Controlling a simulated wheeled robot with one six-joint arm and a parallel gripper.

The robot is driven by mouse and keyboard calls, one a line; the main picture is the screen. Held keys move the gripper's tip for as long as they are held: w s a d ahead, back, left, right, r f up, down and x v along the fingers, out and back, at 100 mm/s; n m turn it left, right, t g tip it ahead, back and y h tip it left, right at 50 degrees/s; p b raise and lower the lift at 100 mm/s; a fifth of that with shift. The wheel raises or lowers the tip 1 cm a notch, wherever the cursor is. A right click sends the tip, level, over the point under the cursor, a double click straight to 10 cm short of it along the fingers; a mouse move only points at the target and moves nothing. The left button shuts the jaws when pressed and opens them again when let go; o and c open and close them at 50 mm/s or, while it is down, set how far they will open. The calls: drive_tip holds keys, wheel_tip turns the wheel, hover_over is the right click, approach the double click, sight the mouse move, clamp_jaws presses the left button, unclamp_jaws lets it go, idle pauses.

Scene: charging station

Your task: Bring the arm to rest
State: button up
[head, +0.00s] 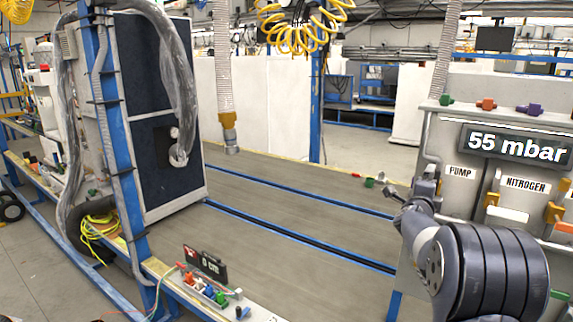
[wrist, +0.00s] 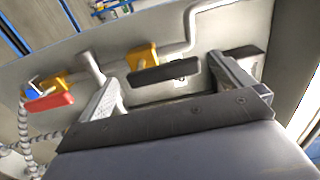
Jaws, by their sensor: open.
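My arm comes in from the lower right of the head view, in front of the grey charging station (head: 453,205). My gripper (head: 391,192) is small there, at the station's left edge, and its fingers are hard to make out. In the wrist view my gripper (wrist: 165,72) is open, with its two fingers wide apart. A black handle on a yellow mount (wrist: 165,73) shows between the fingers, beyond them. I cannot tell how far away it is. Nothing is seen held between the fingers.
The station carries a "55 mbar" display (head: 516,146), PUMP and NITROGEN labels, and coloured valves. A red handle (wrist: 50,102) shows in the wrist view. The conveyor (head: 290,220) is mostly clear. A dark-fronted cabinet (head: 160,100) stands left, a hanging hose (head: 223,70) at centre.

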drive_tip(key=x, duration=0.2)
drive_tip(key=shift+w+d+p, duration=0.2)
drive_tip(key=shift+p, duration=0.1)
